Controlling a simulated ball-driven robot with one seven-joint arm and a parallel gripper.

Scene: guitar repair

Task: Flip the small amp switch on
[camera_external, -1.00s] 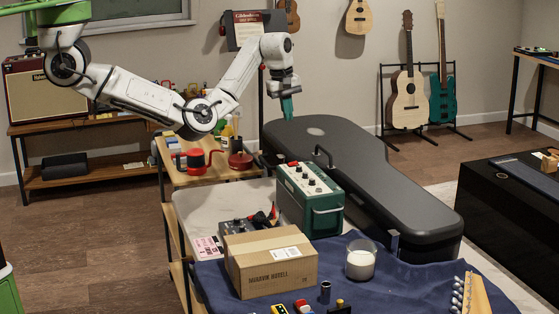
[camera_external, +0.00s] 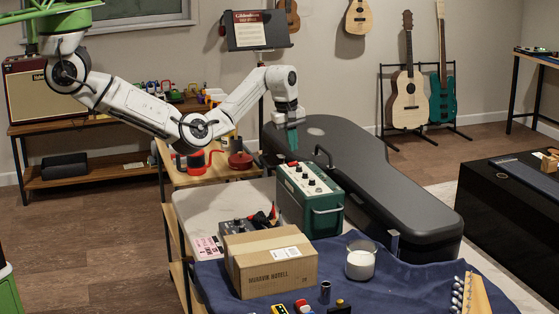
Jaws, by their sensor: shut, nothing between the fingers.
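The small green amp (camera_external: 310,203) stands on the table behind the cardboard box. The switch itself is too small to make out. My gripper (camera_external: 292,150) points down with shut, teal fingers. It is above and a little behind the amp's far left top edge, and whether it touches the amp cannot be told.
A black guitar case (camera_external: 380,175) lies right behind the amp. A side table (camera_external: 217,173) with tools is at the left. The air above the amp is clear.

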